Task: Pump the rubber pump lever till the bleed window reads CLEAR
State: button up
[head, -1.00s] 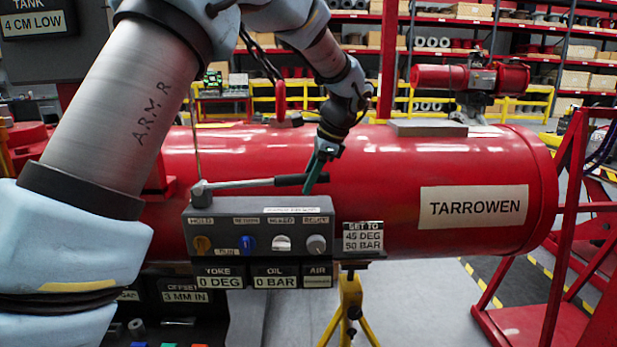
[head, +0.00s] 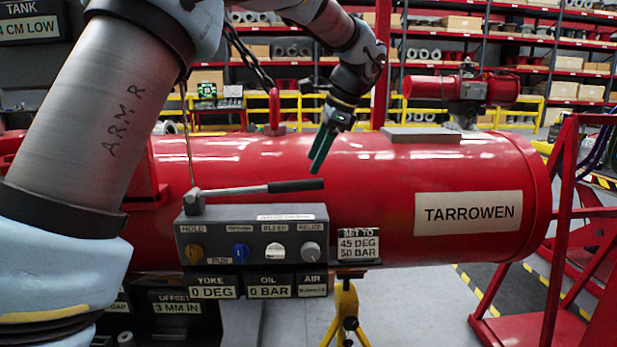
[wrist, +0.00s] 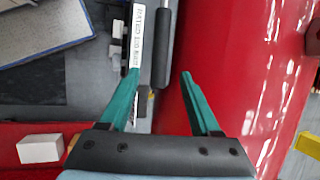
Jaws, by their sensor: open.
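The pump lever (head: 296,186) has a black rubber grip on a metal rod and lies nearly level above the grey control box (head: 290,228). Its grip also shows in the wrist view (wrist: 164,45), between and beyond my fingers. My gripper (head: 317,168) is open, with green fingers pointing down, just above the free end of the lever in the head view. The wrist view also shows my gripper (wrist: 160,75) empty. I cannot pick out a bleed window reading; small text under AIR (head: 312,291) is unreadable.
The red cylinder (head: 380,185) marked TARROWEN lies right behind the lever. A chain and red lifting eye (head: 274,110) stand behind it. Displays below the box read YOKE 0 DEG (head: 212,292) and OIL 0 BAR (head: 269,291). A card reads 45 DEG, 50 BAR (head: 358,246).

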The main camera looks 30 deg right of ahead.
jog(key=shift+v, duration=1.2)
jog(key=shift+c, duration=0.8)
jog(key=shift+a+r+n+b, duration=0.1)
jog(key=shift+a+n+b, duration=0.1)
jog(key=shift+n+b, duration=0.25)
jog(key=shift+c, duration=0.7)
jog(key=a+r+n+b, duration=0.1)
jog(key=n, duration=0.1)
jog(key=a+r+n+h+b, duration=0.1)
jog(key=n, duration=0.2)
jog(key=a+n+h+b, duration=0.1)
jog(key=n, duration=0.1)
jog(key=shift+r, duration=0.4)
jog(key=c, duration=0.5)
jog(key=a+r+n+h, duration=0.1)
jog(key=n, duration=0.2)
jog(key=a+r+n+h+b, duration=0.1)
jog(key=n, duration=0.2)
jog(key=s+a+r+n+b, duration=0.1)
jog(key=r+n, duration=0.1)
jog(key=n, duration=0.1)
jog(key=shift+a+h, duration=0.25)
jog(key=shift+h, duration=0.15)
grip_shut()
jog(key=p+x, duration=0.1)
jog(key=x, duration=1.2)
jog(key=shift+s+f+p, duration=0.3)
jog(key=shift+f, duration=0.15)
